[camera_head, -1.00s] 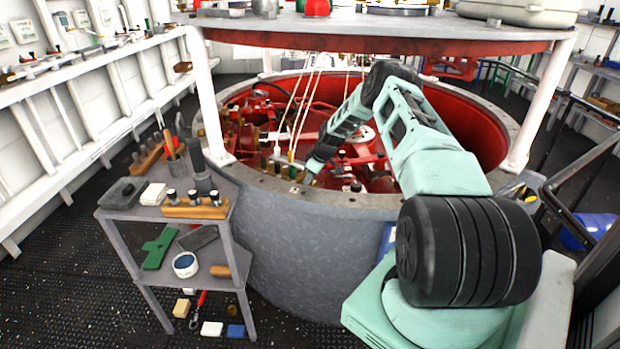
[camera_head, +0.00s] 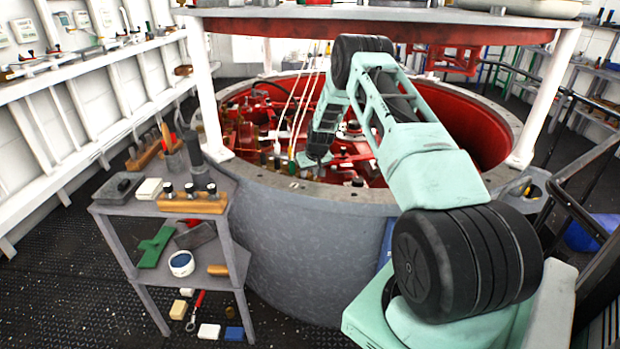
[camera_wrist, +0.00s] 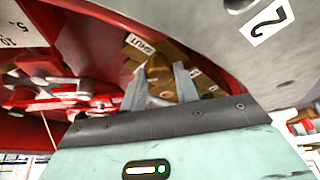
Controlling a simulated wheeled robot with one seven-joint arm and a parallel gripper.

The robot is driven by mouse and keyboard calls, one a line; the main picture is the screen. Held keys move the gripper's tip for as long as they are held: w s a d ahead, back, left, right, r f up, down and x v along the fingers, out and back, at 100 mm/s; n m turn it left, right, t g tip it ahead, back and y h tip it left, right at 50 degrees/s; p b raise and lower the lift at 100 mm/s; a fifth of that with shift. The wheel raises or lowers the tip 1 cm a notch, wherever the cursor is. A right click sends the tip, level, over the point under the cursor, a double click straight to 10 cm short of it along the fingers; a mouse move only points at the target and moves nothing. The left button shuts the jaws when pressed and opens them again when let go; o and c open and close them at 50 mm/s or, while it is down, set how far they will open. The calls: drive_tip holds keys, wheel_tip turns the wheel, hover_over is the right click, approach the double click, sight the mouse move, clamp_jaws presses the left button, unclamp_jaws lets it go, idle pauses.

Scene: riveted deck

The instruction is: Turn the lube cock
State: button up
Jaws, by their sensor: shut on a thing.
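The lube cock (camera_wrist: 161,88) shows in the wrist view as a brass-coloured fitting just under the grey rim, in front of the red interior. A white tag reading "SHUT" lies on the brass beside it. My gripper (camera_wrist: 160,72) has its two grey fingers on either side of the brass part and is shut on it. The fingers hide part of the cock, and its exact angle is hard to tell. In the head view my gripper (camera_head: 314,156) reaches down inside the round well's near rim; its fingertips and the cock are not clear there.
The round grey well (camera_head: 300,240) has a thick rim and red machinery inside. A round top (camera_head: 380,24) on white posts stands above it. Thin pale ropes hang beside my arm. A grey shelf stand (camera_head: 150,205) with tools is at the left. Black railings are at the right.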

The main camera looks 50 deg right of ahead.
drive_tip(key=m+h+b, duration=0.1)
drive_tip(key=m, duration=0.1)
drive_tip(key=m+g+b, duration=0.1)
drive_tip(key=m, duration=0.2)
drive_tip(key=shift+w+a+f+m+h+b, duration=0.1)
drive_tip(key=shift+a+m+h+b, duration=0.1)
drive_tip(key=shift+m+h+b, duration=0.15)
drive_tip(key=shift+m+g+h+b, duration=0.55)
drive_tip(key=shift+m+g+b, duration=0.35)
drive_tip(key=shift+m, duration=1.25)
drive_tip(key=o, duration=1)
drive_tip(key=shift+c, duration=0.2)
drive_tip(key=b+v, duration=0.2)
drive_tip(key=v, duration=1.5)
drive_tip(key=shift+r, duration=0.3)
drive_tip(key=shift+w, duration=0.1)
